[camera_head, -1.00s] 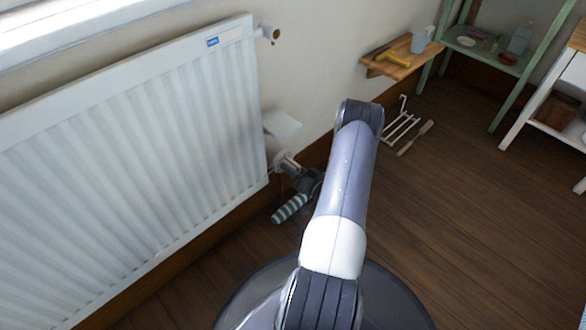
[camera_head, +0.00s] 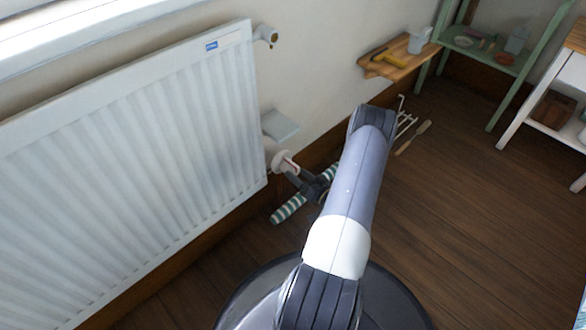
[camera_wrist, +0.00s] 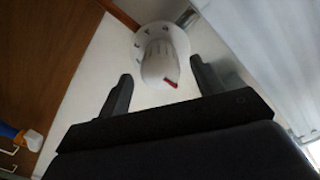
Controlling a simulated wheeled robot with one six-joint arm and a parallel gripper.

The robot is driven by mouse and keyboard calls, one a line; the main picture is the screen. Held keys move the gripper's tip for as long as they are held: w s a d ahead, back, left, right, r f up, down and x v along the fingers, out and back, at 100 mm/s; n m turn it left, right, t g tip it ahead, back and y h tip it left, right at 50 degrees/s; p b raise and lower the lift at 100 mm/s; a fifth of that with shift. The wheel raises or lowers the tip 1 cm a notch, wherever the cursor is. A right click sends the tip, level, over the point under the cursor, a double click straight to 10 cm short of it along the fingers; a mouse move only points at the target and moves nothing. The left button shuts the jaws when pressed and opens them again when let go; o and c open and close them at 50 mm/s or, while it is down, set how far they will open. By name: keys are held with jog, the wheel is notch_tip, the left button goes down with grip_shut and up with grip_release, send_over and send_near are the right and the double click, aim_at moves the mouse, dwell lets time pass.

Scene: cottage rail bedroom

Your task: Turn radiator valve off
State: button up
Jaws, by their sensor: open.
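The radiator valve (camera_head: 284,161) is a white knob low at the right end of the white radiator (camera_head: 130,150). In the wrist view the valve knob (camera_wrist: 158,60) has a red mark on its near end and dark marks around its round base. My gripper (camera_head: 296,178) is just in front of the valve, low by the wall. In the wrist view my gripper (camera_wrist: 161,72) is open, with one finger on each side of the knob. Gaps show between the fingers and the knob, and I see no contact. My arm hides part of the floor behind it.
A striped roll (camera_head: 289,209) lies on the floor under my gripper. A small pale ledge (camera_head: 280,125) juts from the wall above the valve. The right floor is mostly clear.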

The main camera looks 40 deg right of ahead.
aim_at(296, 173)
jog(key=s+p, duration=0.1)
jog(key=s, duration=0.6)
jog(key=shift+d+p, duration=0.25)
jog(key=shift+p, duration=0.05)
jog(key=w+b, duration=0.1)
jog(key=w, duration=0.2)
jog(key=w+b, duration=0.1)
jog(key=w, duration=0.3)
jog(key=w+b, duration=0.1)
jog(key=w, duration=0.2)
jog(key=shift+w+a, duration=0.4)
jog(key=shift+s, duration=0.1)
